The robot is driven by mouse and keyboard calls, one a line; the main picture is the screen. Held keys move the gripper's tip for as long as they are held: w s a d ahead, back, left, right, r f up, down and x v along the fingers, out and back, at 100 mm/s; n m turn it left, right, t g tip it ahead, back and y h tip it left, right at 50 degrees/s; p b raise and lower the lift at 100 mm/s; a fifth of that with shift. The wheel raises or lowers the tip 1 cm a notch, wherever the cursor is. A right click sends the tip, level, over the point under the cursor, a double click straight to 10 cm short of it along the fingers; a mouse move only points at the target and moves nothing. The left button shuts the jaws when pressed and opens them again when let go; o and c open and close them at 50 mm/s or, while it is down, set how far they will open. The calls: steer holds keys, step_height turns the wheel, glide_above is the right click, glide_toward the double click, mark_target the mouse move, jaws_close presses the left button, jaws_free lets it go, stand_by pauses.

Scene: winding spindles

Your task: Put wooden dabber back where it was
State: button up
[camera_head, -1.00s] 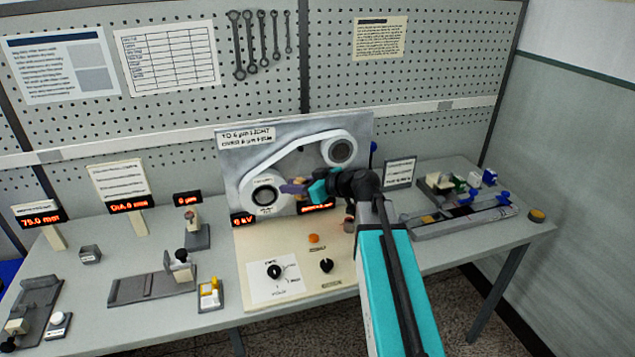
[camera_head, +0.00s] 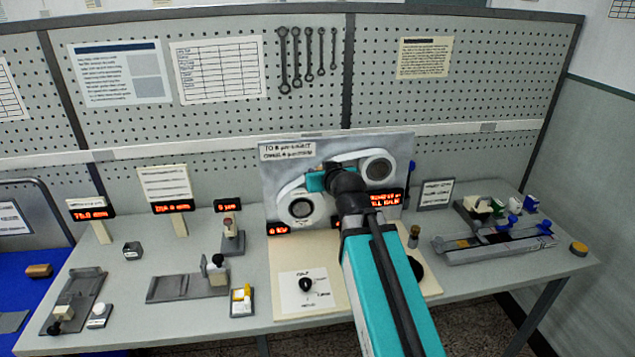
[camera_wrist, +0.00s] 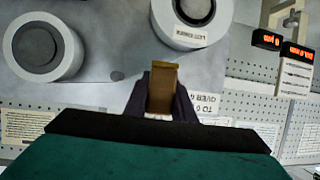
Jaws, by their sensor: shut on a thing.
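The wooden dabber (camera_wrist: 163,82) is a brown block with a pale end, seen upright in the wrist view. My gripper (camera_wrist: 161,100) is shut on it, with a dark finger on each side. In the head view my gripper (camera_head: 312,182) is in front of the grey winding panel (camera_head: 285,165), above the left spindle (camera_head: 301,207) and left of the right spindle (camera_head: 377,168). The wrist picture shows the panel upside down, with the dabber apart from both white spindles.
A small brown-topped bottle (camera_head: 414,238) stands right of my arm. A brown block (camera_head: 39,270) lies on the blue surface at far left. Grey fixtures (camera_head: 189,286) stand on the bench left of the cream control box (camera_head: 290,262). A long rail (camera_head: 500,248) lies at right.

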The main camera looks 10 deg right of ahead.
steer(key=shift+w+d+r+m+h, duration=0.1)
steer(key=shift+d+r+m+h, duration=0.15)
steer(key=shift+r, duration=0.25)
steer(key=shift+w+d+r+m+h, duration=0.15)
steer(key=shift+r+m+h, duration=0.1)
steer(key=shift+r+h, duration=0.15)
steer(key=shift+a, duration=0.15)
